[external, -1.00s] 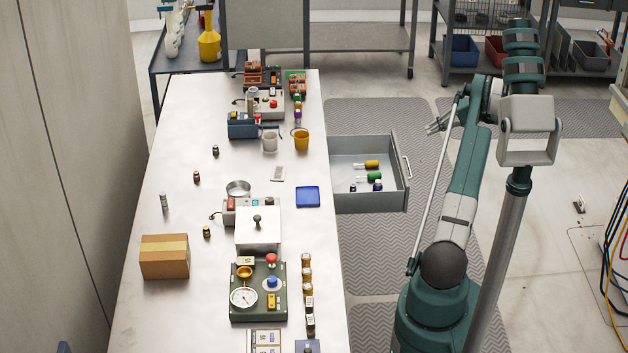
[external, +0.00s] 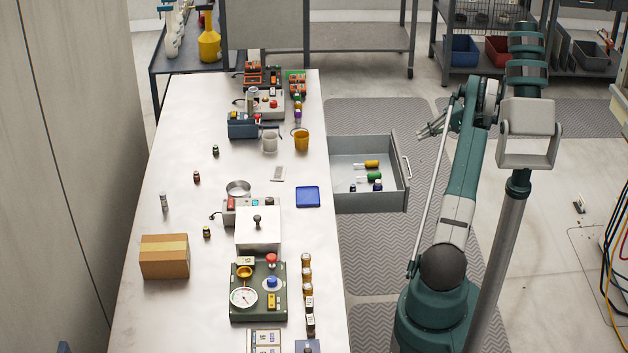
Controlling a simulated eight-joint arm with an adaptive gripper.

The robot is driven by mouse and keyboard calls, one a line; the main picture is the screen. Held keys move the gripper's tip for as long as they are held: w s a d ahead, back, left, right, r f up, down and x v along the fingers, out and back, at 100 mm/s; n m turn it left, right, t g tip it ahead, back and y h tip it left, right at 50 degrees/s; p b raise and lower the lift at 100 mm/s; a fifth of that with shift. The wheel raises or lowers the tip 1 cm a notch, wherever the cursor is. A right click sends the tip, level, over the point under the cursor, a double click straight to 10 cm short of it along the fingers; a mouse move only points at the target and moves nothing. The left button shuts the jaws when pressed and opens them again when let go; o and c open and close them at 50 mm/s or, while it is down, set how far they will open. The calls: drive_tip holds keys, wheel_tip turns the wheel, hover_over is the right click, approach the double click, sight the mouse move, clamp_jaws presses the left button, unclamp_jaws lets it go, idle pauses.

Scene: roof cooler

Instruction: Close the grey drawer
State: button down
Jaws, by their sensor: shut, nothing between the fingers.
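The grey drawer (external: 352,203) stands pulled out from the right side of the white bench. Its bar handle (external: 406,167) is on its right-hand front face. Several small bottles, with orange, green and dark blue parts, lie or stand inside it. My gripper (external: 420,135) is shut and empty. In the picture it is above and to the right of the drawer's handle, apart from it. The gripper is small in this view and partly overlapped by my own arm.
The white bench top (external: 185,225) carries a cardboard box (external: 164,257), a blue tray (external: 307,196), a green gauge panel (external: 258,291) and cups. Grey floor mats (external: 385,235) lie around the drawer. The floor right of the drawer is clear up to my arm.

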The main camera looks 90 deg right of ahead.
sight(339, 143)
drive_tip(key=w+r+b+x, duration=0.1)
drive_tip(key=b+x, duration=0.1)
drive_tip(key=x, duration=0.7)
drive_tip(key=shift+w+r, duration=0.15)
drive_tip(key=shift+r, duration=0.1)
drive_tip(key=shift+w, duration=0.1)
drive_tip(key=w, duration=2.7)
drive_tip(key=shift+w+b, duration=0.25)
drive_tip(key=shift+b, duration=0.05)
drive_tip(key=shift+s, duration=0.15)
drive_tip(key=shift+s, duration=0.55)
drive_tip(key=f+p+v, duration=0.1)
drive_tip(key=v, duration=1.1)
drive_tip(key=shift+s+p, duration=0.35)
drive_tip(key=shift+s, duration=0.1)
